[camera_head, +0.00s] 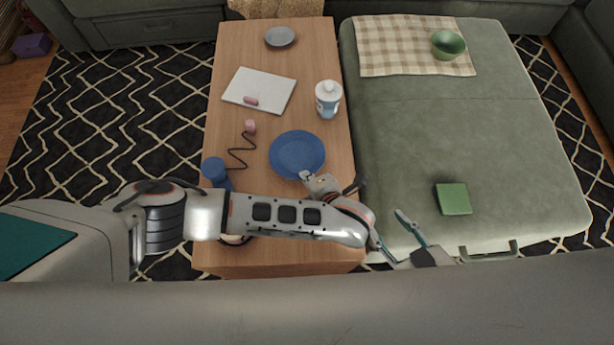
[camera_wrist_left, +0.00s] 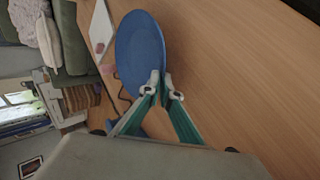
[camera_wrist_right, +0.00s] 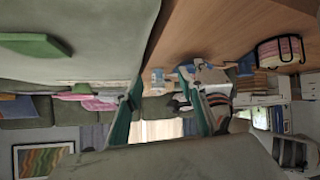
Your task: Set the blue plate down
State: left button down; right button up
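The blue plate (camera_head: 297,152) is over the near middle of the wooden coffee table (camera_head: 225,135); I cannot tell whether its underside touches the wood. My left gripper (camera_head: 308,179) is at the plate's near rim. In the left wrist view, the fingertips (camera_wrist_left: 164,86) are close together with the rim of the plate (camera_wrist_left: 138,50) pinched between them. My right gripper (camera_wrist_right: 165,98) has its fingers spread wide with nothing between them. In the head view it hangs near the green ottoman's near left corner, right of the table.
The table also holds a blue cup (camera_head: 214,170), a pink item with a dark wavy cord (camera_head: 241,150), a white notebook (camera_head: 259,90), a white-and-blue bottle (camera_head: 328,98) and a grey dish (camera_head: 280,36). The ottoman (camera_head: 450,130) carries a green bowl (camera_head: 447,44) and a green book (camera_head: 453,198).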

pick_arm(q)
jog(key=shift+s+f, duration=0.2)
jog(key=shift+f, duration=0.85)
pick_arm(e)
jog(key=shift+w+a+f, duration=0.1)
jog(key=shift+a+f, duration=0.05)
jog(key=shift+a, duration=0.2)
pick_arm(q)
jog(key=shift+w+r, duration=0.15)
jog(key=shift+r, duration=0.1)
jog(key=c, duration=2.7)
grip_release()
jog(key=shift+f, duration=0.15)
jog(key=shift+c, duration=0.2)
pick_arm(e)
jog(key=shift+w+a+r, duration=0.2)
jog(key=shift+w+r, duration=0.05)
jog(key=shift+r, duration=0.25)
pick_arm(q)
jog(key=shift+o, duration=0.9)
pick_arm(e)
jog(key=shift+d+f, duration=0.1)
